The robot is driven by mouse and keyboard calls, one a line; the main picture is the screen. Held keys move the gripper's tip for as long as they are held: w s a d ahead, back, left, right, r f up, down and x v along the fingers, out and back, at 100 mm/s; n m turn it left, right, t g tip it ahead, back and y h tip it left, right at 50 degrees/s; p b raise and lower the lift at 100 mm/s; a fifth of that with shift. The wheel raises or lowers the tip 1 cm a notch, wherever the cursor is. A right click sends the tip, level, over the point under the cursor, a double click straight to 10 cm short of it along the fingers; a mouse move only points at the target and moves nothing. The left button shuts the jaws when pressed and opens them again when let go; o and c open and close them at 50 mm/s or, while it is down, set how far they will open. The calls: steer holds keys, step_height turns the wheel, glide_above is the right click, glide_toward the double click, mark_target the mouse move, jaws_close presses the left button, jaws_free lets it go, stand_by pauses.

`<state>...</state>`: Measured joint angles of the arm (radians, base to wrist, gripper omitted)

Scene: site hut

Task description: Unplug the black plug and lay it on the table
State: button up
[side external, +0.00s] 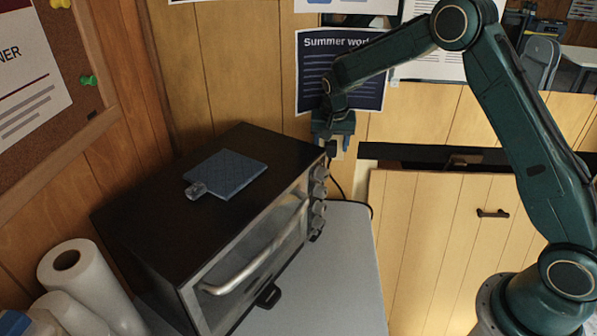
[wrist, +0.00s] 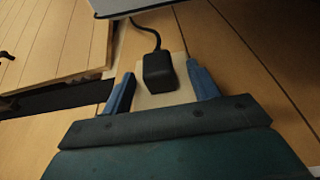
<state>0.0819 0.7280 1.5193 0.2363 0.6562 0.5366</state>
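The black plug (wrist: 158,70) sits at a pale wall plate (wrist: 181,92) in the wrist view, its cord (wrist: 150,30) running up toward the table edge. In the side external view the plug (side external: 331,147) is a small dark block just behind the oven's far corner. My gripper (wrist: 160,69) is open, with one blue finger on each side of the plug and a visible gap on both sides. In the side external view my gripper (side external: 333,138) points down the wall at the plug. The grey table (side external: 330,270) lies below, with bare surface right of the oven.
A black toaster oven (side external: 150,215) with a front handle and knobs fills the table's left part, close to my gripper. A blue cloth or pad (side external: 228,172) lies on it. Paper rolls (side external: 85,285) stand at lower left. A poster (side external: 315,85) hangs behind my arm.

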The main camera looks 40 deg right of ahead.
mark_target(331, 149)
jaws_close()
steer(key=shift+s+a, duration=0.4)
steer(key=shift+s+a, duration=0.75)
steer(key=shift+s+a, duration=0.25)
steer(key=shift+s+a, duration=0.45)
steer(key=shift+a, duration=0.05)
steer(key=shift+s+a, duration=0.25)
steer(key=shift+s, duration=0.05)
stand_by(0.5)
